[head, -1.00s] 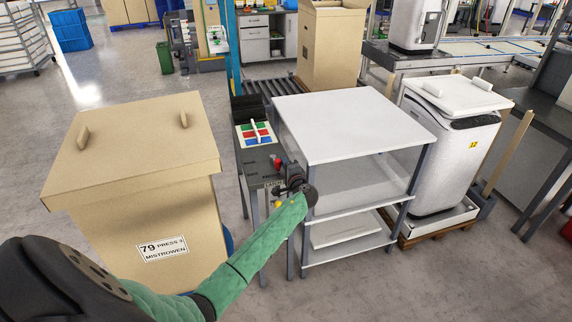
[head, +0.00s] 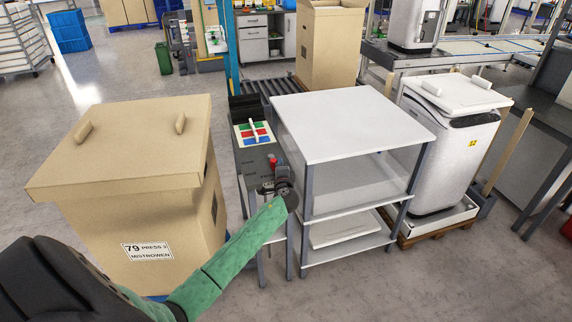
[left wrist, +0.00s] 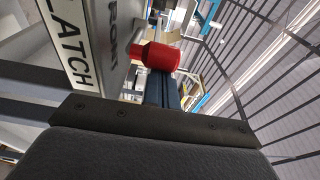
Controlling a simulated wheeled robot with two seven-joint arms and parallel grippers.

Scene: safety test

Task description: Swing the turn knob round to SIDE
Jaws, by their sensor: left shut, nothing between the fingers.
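A red knob (head: 273,161) stands on the narrow dark stand (head: 251,162) between the carton and the white shelf table. It also shows in the left wrist view (left wrist: 160,57), beside plates whose lettering reads "LATCH" and, partly, "RON". I cannot tell whether it is the turn knob or which way that points; no SIDE mark is readable. My left gripper (head: 283,187) is shut and empty at the stand's front end, just below the red knob in the head view. It hides part of the front panel. I cannot tell whether it touches anything. My right gripper is out of view.
A large lidded carton (head: 130,175) stands left of the stand, close to my left forearm. The white shelf table (head: 350,125) stands close on the right. A board with coloured squares (head: 254,132) lies on the stand. Open floor (head: 400,285) lies in front.

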